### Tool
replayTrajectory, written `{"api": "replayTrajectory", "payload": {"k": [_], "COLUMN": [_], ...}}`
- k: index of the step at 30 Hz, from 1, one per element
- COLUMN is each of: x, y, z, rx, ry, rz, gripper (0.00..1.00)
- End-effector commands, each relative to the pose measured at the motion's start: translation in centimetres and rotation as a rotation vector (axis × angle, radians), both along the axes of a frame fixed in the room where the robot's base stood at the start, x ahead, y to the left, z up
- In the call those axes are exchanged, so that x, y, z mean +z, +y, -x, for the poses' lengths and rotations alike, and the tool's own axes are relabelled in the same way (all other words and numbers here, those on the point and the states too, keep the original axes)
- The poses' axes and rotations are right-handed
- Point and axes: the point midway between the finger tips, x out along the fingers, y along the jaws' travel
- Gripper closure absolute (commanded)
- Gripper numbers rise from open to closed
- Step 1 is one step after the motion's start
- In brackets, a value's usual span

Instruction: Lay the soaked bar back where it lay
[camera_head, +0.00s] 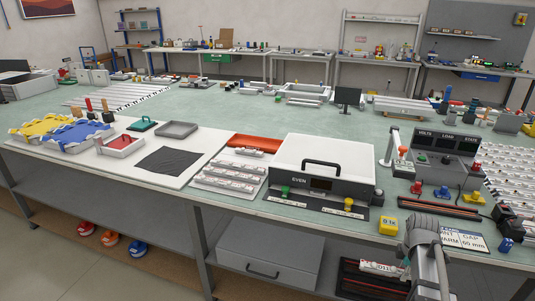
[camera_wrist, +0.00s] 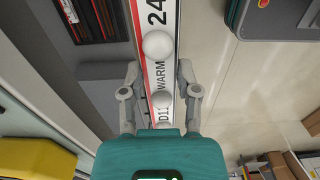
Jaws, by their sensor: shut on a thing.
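My gripper (camera_wrist: 160,92) is shut on a long white bar (camera_wrist: 159,112) with a red stripe, black print reading "24", "WARM" and "D1", and white knobs. The bar runs lengthwise between the two grey fingers in the wrist view. In the head view, a white bar end (camera_head: 381,268) shows beside my arm at the lower right, below the bench-top edge. The fingertips are hidden there by my arm. A pale rack (camera_head: 226,180) holding similar white bars stands left of the oven (camera_head: 325,165). A printed sign (camera_head: 464,240) reading "GAP 60 min" lies near the front edge.
A dark rack (camera_head: 370,285) is on the lower shelf beneath the bar. A grey drawer box (camera_head: 270,250) stands left of it. A yellow block (camera_head: 388,227) sits at the bench edge near my arm. More white bars (camera_head: 508,170) lie at the right.

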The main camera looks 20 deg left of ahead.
Motion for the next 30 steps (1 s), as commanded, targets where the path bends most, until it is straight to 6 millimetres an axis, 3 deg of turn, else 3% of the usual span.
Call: {"api": "replayTrajectory", "payload": {"k": [1, 3, 15, 30], "x": [1.8, 2.9, 8.2, 9.0], "y": [0.0, 0.0, 0.0, 0.0], "z": [0.0, 0.0, 0.0, 0.0], "rx": [0.0, 0.0, 0.0, 0.0], "ry": [0.0, 0.0, 0.0, 0.0], "rz": [0.0, 0.0, 0.0, 0.0], "gripper": [1.0, 1.0, 1.0, 1.0]}}
